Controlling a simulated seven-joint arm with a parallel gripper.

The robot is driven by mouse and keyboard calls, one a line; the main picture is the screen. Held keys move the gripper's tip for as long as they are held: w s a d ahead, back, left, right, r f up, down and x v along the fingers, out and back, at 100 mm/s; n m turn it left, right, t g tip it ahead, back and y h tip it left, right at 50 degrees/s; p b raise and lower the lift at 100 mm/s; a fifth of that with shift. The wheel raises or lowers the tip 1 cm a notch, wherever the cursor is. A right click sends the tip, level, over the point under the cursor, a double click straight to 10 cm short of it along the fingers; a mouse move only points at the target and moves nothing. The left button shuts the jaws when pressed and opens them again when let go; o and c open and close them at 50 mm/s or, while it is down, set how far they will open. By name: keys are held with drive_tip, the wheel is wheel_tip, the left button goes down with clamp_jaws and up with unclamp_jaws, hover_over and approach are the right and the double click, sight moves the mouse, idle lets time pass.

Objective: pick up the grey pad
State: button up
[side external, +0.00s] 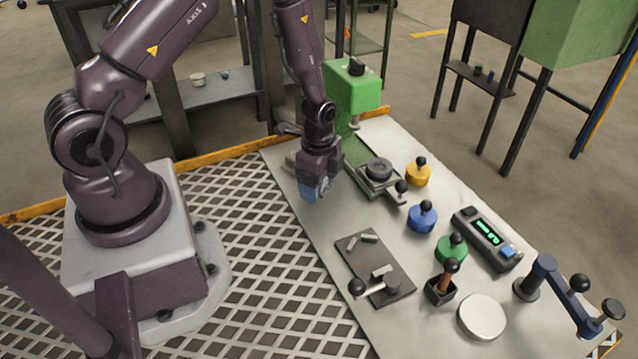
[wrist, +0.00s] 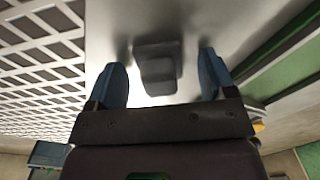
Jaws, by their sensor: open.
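My gripper (side external: 315,190) points down over the left edge of the pale table, its blue fingers apart. In the wrist view my gripper (wrist: 161,66) is open, with one blue finger on each side of a dark grey blocky piece (wrist: 157,49), which looks like the grey pad. A clear gap shows on both sides of it, and neither finger appears to touch it. In the side view this piece is hidden behind my gripper; I cannot tell its height relative to the fingertips.
A green machine (side external: 350,88) stands behind my gripper. To the right are a dark round piece on a base (side external: 378,170), yellow (side external: 418,175) and blue (side external: 421,218) knobs, and a display box (side external: 487,238). A dark plate with a lever (side external: 388,262) lies in front.

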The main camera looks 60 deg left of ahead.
drive_tip(key=c, duration=1)
drive_tip(key=shift+r, duration=0.1)
wheel_tip(320, 180, up, 10)
drive_tip(key=shift+f, duration=0.1)
